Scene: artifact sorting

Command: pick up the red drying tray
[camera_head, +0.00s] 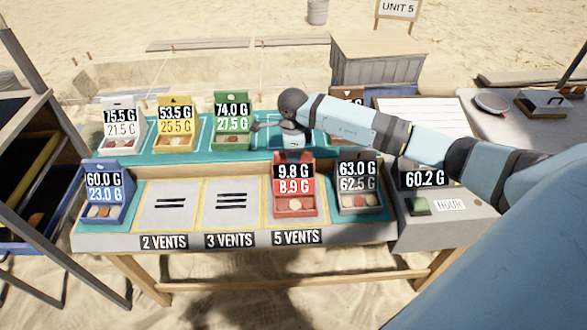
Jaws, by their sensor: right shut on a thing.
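The red drying tray (294,213) is in the front row, over the place labelled "5 VENTS". Its back panel reads 9.8 G over 8.9 G, and a few small pieces lie in it. My right gripper (292,142) comes in from the right and is shut on the top of the red tray's back panel. The fingertips are small and partly hidden by the wrist. I cannot tell whether the tray touches the surface. My left gripper is not in view.
White (122,146), yellow (175,144) and green (233,141) trays stand in the back row. A blue tray (104,212) stands front left, a dark grey tray (359,201) just right of the red one. The scale (440,232) reads 60.2 G. Two vent mats (168,225) are empty.

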